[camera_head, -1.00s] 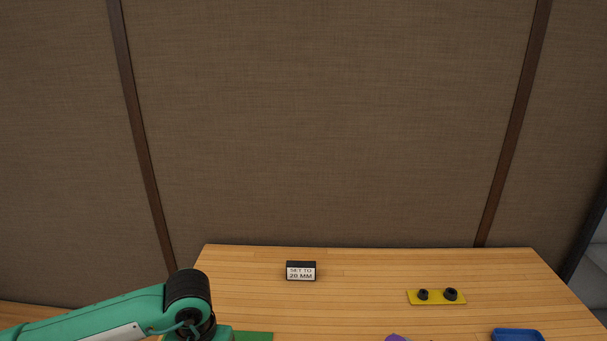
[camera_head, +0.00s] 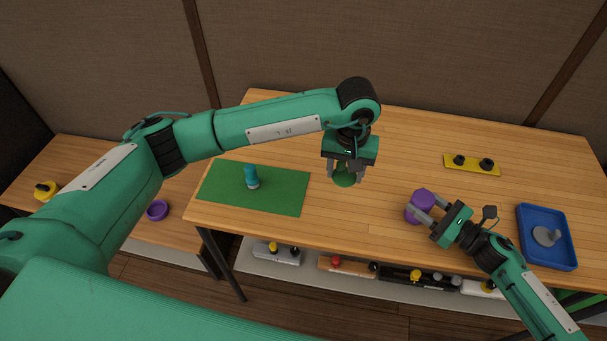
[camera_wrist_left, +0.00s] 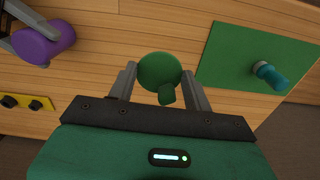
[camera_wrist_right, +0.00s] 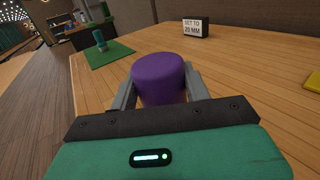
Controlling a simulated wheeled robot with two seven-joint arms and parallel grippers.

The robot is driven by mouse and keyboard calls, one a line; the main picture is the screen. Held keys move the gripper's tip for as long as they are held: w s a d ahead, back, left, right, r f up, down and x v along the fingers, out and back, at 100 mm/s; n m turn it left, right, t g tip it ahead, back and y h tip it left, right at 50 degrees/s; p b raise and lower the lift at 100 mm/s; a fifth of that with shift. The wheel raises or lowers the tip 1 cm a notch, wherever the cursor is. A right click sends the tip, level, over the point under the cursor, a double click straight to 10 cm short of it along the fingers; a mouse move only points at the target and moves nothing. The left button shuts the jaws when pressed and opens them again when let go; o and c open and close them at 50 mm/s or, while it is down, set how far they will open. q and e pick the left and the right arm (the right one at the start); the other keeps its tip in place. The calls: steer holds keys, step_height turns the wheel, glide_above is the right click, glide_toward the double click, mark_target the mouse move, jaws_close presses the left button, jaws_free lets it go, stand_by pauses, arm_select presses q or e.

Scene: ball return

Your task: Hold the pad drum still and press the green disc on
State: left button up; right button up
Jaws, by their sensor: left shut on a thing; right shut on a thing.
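The purple pad drum (camera_head: 422,203) stands on the table, right of the middle. My right gripper (camera_head: 424,208) is shut on it, with a finger on each side, as the right wrist view (camera_wrist_right: 160,80) shows. The green disc (camera_head: 344,178) is a round plate with a short stub, seen clearly in the left wrist view (camera_wrist_left: 158,70). My left gripper (camera_head: 345,172) is shut on the disc and points down, to the left of the drum and apart from it. The disc's height over the table is hard to tell.
A green mat (camera_head: 285,190) with a teal cylinder (camera_head: 251,177) lies left. A blue tray (camera_head: 530,255) holding a grey stemmed disc is at right. A yellow plate with black knobs (camera_head: 472,165) lies behind. A "SET TO 20 MM" sign (camera_wrist_right: 195,27) stands on the table.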

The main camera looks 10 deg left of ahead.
arm_select(q)
glide_toward(425, 199)
steer(key=shift+w+a, duration=0.1)
steer(key=shift+a, duration=0.3)
steer(key=shift+d+r, duration=0.1)
steer(key=shift+d, duration=0.35)
steer(key=shift+f, duration=3.2)
steer(key=shift+f, duration=0.3)
steer(key=o, duration=1)
step_height(425, 199, up, 12)
